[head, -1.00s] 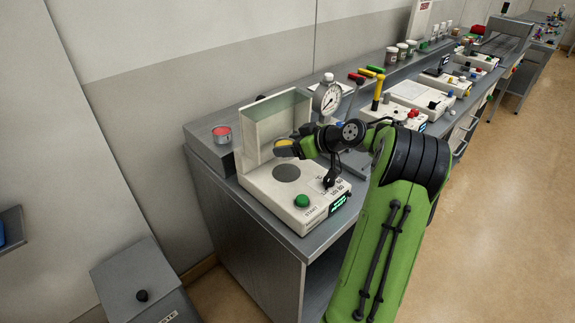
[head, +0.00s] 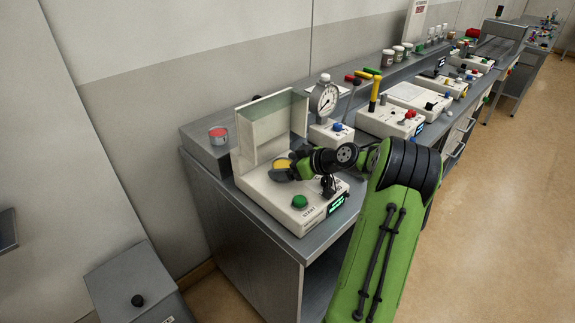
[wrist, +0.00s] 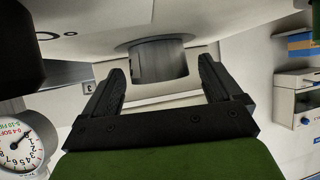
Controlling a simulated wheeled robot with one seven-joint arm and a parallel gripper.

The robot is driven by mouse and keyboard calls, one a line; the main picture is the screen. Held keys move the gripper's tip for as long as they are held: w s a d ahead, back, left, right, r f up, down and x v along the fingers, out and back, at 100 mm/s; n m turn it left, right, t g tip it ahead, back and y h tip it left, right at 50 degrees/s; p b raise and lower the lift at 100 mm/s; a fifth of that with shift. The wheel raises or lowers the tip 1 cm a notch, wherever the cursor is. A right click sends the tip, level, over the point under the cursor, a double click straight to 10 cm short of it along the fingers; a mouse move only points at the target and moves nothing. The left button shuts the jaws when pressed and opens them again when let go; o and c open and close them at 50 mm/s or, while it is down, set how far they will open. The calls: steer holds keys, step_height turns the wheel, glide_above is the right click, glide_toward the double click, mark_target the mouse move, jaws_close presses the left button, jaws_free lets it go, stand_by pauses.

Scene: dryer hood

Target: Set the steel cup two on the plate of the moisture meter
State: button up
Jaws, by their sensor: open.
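A steel cup with yellow contents (head: 281,164) stands on the moisture meter (head: 262,194), over its round plate; no number on the cup is readable. The cup hides most of the plate in the head view. In the wrist view, which is upside down, the steel cup (wrist: 150,66) meets a dark round plate (wrist: 150,43). My gripper (head: 290,170) is at the cup. In the wrist view my gripper (wrist: 163,74) is open, with one finger on each side of the cup and a gap showing beside it.
The meter's lid (head: 270,128) stands open behind the cup. A green button (head: 299,201) is at the meter's front. A dial gauge (head: 324,100) stands close to the right. A cup with red contents (head: 218,135) sits on the raised ledge at left. More instruments line the bench beyond.

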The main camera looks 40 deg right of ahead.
steer(key=shift+r, duration=0.15)
steer(key=p+v, duration=0.1)
steer(key=v, duration=1.1)
steer(key=shift+p, duration=0.3)
steer(key=w+a+r+g, duration=0.1)
steer(key=w+a+g, duration=0.1)
steer(key=a, duration=0.8)
steer(key=w+a+r+g, duration=0.1)
steer(key=a+r+g, duration=0.15)
steer(key=a, duration=0.75)
steer(key=s+a+r+g+h, duration=0.1)
steer(key=s+a+g+h, duration=0.1)
steer(key=s+a, duration=0.6)
steer(key=s+a+f+m, duration=0.1)
steer(key=s+a, duration=0.4)
steer(key=s, duration=0.5)
steer(key=shift+s+f+m+h, duration=0.2)
steer(key=shift+s+m+h, duration=0.2)
steer(key=shift+m, duration=0.4)
